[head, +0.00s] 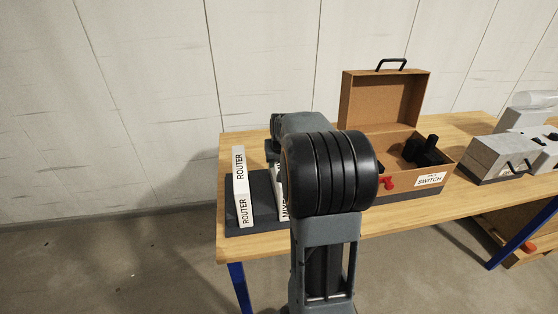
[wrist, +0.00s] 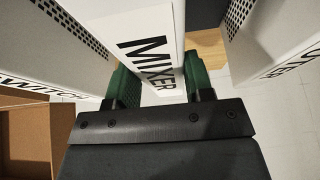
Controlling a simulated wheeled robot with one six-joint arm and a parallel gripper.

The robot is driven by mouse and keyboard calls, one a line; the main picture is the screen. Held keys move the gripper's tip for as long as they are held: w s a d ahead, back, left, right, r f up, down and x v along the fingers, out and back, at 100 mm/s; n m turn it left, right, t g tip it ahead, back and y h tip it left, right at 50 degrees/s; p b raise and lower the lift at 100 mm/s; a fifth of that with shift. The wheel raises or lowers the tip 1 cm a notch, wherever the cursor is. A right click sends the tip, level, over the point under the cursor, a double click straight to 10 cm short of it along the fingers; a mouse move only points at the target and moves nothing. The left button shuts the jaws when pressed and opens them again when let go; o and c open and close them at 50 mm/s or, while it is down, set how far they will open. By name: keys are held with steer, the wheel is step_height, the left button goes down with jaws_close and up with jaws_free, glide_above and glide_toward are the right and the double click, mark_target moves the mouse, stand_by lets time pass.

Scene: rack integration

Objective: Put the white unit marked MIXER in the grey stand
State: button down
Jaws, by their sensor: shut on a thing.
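The white unit marked MIXER (wrist: 150,40) stands between the green-tipped fingers of my gripper (wrist: 160,82), which is shut on it in the wrist view. In the head view only a strip of the MIXER unit (head: 284,204) shows beside my arm, which hides the rest. The dark grey stand (head: 262,192) lies at the left end of the table. The MIXER strip is at the stand's right part; I cannot tell whether it is fully seated. A white ROUTER unit (head: 241,185) stands upright in the stand's left part.
In the wrist view, a white unit marked SWITCH (wrist: 45,50) is close on the left and another white unit (wrist: 275,40) on the right. An open brown case (head: 385,100) with a SWITCH label stands right of my arm. Grey cases (head: 500,155) sit farther right.

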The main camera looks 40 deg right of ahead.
steer(key=c, duration=0.8)
jaws_free()
steer(key=o, duration=0.4)
steer(key=shift+c, duration=0.2)
steer(key=shift+f, duration=0.1)
steer(key=b+v, duration=0.1)
steer(key=v, duration=1.3)
steer(key=shift+w+d, duration=0.1)
steer(key=shift+w, duration=0.05)
